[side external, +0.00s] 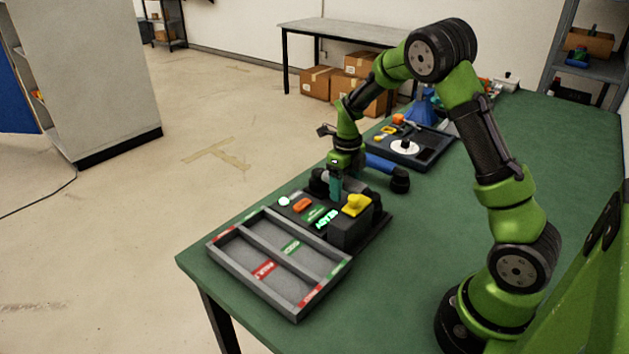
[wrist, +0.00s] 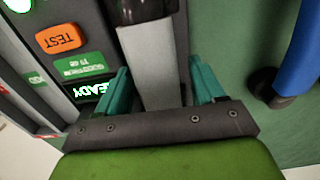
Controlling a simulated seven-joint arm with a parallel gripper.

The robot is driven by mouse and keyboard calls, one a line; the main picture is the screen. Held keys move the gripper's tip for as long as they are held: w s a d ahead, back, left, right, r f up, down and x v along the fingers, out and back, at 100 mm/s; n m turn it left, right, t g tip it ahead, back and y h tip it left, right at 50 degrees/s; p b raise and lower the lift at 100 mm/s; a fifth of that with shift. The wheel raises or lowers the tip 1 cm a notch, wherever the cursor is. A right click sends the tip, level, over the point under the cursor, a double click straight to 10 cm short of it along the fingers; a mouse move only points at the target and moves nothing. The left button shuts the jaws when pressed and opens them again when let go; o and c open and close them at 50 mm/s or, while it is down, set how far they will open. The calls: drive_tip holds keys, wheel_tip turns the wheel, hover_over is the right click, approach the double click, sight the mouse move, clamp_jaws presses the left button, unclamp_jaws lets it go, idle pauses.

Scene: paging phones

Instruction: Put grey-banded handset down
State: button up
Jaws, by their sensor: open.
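The grey-banded handset (wrist: 155,68) has a grey middle and a dark end in the wrist view. Its grey part lies between the two teal fingers of my gripper (wrist: 160,88), with a gap visible on each side. My gripper is open around it. In the side view my gripper (side external: 335,187) points down at the back of the test station (side external: 317,212); a dark end of the handset (side external: 318,181) shows beside the fingers, and the rest is mostly hidden. Whether the handset rests fully on the surface cannot be told.
The station has an orange TEST button (wrist: 58,40), a lit READY display (wrist: 92,90) and a yellow part on a black block (side external: 352,230). A grey divided tray (side external: 283,249) stands in front. A blue handset (side external: 380,163) lies behind, near a dark fixture (side external: 428,152). Green table is clear rightward.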

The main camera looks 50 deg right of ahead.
sight(345, 178)
wheel_tip(345, 178, up, 16)
drive_tip(key=s+a+r+n+t+y, duration=0.1)
drive_tip(key=s+a+n, duration=0.7)
drive_tip(key=n, duration=0.8)
drive_tip(key=s+a+r+n+t+y, duration=0.1)
drive_tip(key=s+a+r+n+t, duration=0.2)
drive_tip(key=n, duration=1.3)
drive_tip(key=s+a+t, duration=0.3)
drive_tip(key=s+a, duration=0.3)
drive_tip(key=shift+s+a, duration=0.2)
drive_tip(key=shift+s, duration=0.1)
drive_tip(key=shift+r, duration=0.15)
